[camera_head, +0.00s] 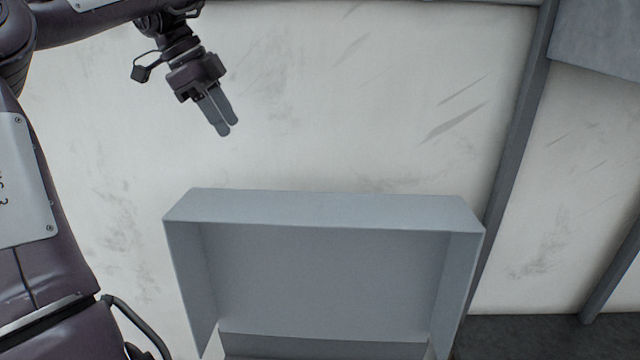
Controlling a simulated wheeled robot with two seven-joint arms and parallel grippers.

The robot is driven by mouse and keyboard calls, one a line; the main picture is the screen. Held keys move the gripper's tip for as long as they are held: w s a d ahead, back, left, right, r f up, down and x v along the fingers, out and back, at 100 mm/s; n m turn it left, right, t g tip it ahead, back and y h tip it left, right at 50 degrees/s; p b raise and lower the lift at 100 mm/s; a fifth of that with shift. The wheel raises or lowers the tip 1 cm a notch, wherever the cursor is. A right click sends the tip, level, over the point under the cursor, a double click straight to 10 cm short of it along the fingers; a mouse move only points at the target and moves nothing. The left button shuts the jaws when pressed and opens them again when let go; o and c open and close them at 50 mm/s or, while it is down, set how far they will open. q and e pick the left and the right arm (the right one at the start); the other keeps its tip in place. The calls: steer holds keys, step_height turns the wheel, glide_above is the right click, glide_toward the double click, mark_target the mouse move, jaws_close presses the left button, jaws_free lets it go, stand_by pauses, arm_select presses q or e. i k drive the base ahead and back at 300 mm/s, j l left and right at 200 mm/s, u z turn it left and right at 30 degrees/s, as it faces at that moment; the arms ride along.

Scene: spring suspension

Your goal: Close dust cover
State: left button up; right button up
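The dust cover (325,280) is a blue-grey, box-like lid in the lower middle of the head view. It stands raised, with its hollow inside facing me and its top panel (325,208) uppermost. Its bottom edge runs toward the lower picture border, and whatever it is attached to is mostly hidden. My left gripper (228,129) hangs above and behind the cover's upper left edge in the picture, apart from it. Its two grey fingers lie close together, pointing down and right, with nothing between them. My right gripper is not in view.
A scuffed white wall (370,100) stands behind the cover. A grey metal post (513,150) runs down it to the right of the cover. Dark floor (540,338) shows at the lower right. The space between my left gripper and the cover is clear.

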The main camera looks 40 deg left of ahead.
mark_target(342, 266)
steer(key=k+l, duration=0.2)
steer(key=k, duration=0.3)
steer(key=k+l, duration=0.2)
steer(key=k, duration=0.25)
